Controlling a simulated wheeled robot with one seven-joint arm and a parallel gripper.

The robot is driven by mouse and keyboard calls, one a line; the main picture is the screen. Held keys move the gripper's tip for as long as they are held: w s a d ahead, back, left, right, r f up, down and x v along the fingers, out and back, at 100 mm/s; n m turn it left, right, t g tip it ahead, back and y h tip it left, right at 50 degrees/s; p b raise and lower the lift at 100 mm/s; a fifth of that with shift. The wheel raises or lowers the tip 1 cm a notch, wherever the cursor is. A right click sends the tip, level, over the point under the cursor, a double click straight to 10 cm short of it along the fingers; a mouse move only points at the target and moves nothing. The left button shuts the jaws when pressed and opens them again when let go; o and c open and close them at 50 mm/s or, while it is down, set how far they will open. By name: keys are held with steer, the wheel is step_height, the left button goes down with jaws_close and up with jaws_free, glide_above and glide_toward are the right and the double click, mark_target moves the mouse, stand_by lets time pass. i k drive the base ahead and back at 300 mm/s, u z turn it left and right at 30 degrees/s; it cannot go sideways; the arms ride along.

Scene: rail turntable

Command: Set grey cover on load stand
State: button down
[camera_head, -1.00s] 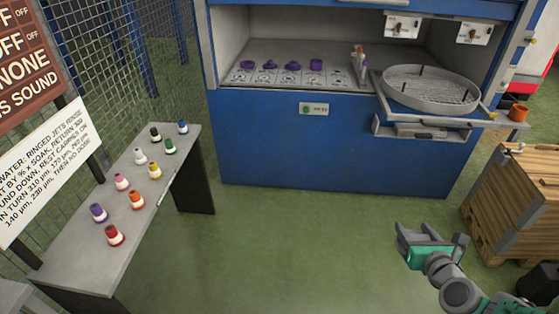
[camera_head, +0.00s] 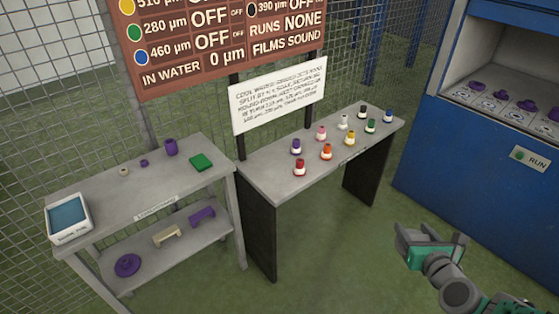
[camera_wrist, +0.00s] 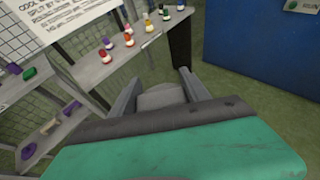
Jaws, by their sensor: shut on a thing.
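My gripper (camera_head: 405,243) is at the lower right of the head view, held out over the green floor. In the wrist view, my gripper (camera_wrist: 158,83) has its two grey fingers on either side of a grey rounded piece (camera_wrist: 162,96), which looks like the grey cover. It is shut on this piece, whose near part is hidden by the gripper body. I cannot tell which thing is the load stand. A cream bench-shaped stand (camera_head: 167,236) and a purple one (camera_head: 202,216) are on the left table's lower shelf.
Several coloured bottles stand on the right table (camera_head: 262,170). A blue cabinet (camera_head: 480,150) is at right, mesh fence behind. Floor between is clear.

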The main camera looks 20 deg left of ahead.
mark_target(158, 182)
steer(key=u, duration=2.55)
steer(key=i, duration=1.65)
